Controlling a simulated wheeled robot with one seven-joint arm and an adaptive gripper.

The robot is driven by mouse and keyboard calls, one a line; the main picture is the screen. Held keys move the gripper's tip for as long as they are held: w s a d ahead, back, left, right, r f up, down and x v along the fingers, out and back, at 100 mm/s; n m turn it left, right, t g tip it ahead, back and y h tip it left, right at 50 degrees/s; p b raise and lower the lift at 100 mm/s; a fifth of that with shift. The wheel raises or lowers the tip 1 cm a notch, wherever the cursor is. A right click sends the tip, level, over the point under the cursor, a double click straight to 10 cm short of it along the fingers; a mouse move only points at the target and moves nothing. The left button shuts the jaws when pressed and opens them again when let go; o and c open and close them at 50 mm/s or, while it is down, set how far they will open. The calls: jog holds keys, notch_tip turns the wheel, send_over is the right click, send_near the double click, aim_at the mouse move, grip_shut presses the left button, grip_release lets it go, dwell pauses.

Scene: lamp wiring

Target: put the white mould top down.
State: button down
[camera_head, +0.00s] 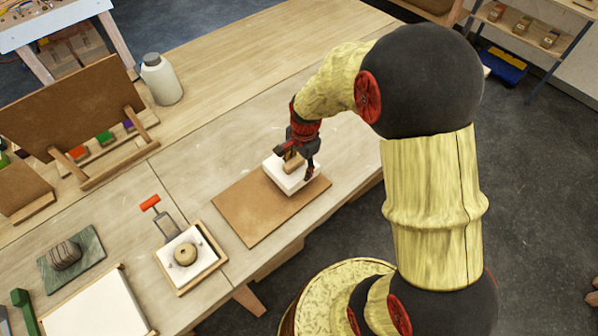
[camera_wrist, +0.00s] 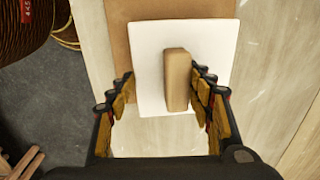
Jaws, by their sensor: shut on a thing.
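The white mould top (camera_head: 284,181) is a square white slab with a wooden block handle (camera_wrist: 178,80) on its upper face. It is over the brown board (camera_head: 240,221) on the bench, near the board's far right part. My gripper (camera_head: 297,164) is above it, pointing down, shut on it. In the wrist view my gripper (camera_wrist: 164,80) has one finger at the slab's left edge and the other right of the handle; the exact contact is hard to see. The slab looks level. I cannot tell whether it touches the board.
A wooden tray (camera_head: 215,262) holds a white mould half (camera_head: 199,242) with a round tan piece (camera_head: 185,254). Near it lie a red-handled tool (camera_head: 151,203) and a green slab with a dark stone (camera_head: 65,255). A grey bottle (camera_head: 162,80) stands behind. The board's near left part is clear.

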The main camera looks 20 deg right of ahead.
aim_at(299, 171)
notch_tip(299, 171, down, 3)
jog(key=shift+r, duration=0.1)
jog(key=c, duration=0.8)
grip_release()
jog(key=s+a+r+n+t+p, duration=0.1)
jog(key=s+r+n, duration=0.25)
jog(key=r, duration=0.95)
jog(key=s+a+r+n+t, duration=0.1)
jog(key=s+r+n+t, duration=0.3)
jog(key=r, duration=0.8)
jog(key=s+a+r+n, duration=0.1)
jog(key=s+r+n, duration=0.5)
jog(key=s, duration=0.5)
jog(key=shift+s+n, duration=0.4)
jog(key=shift+n, duration=0.05)
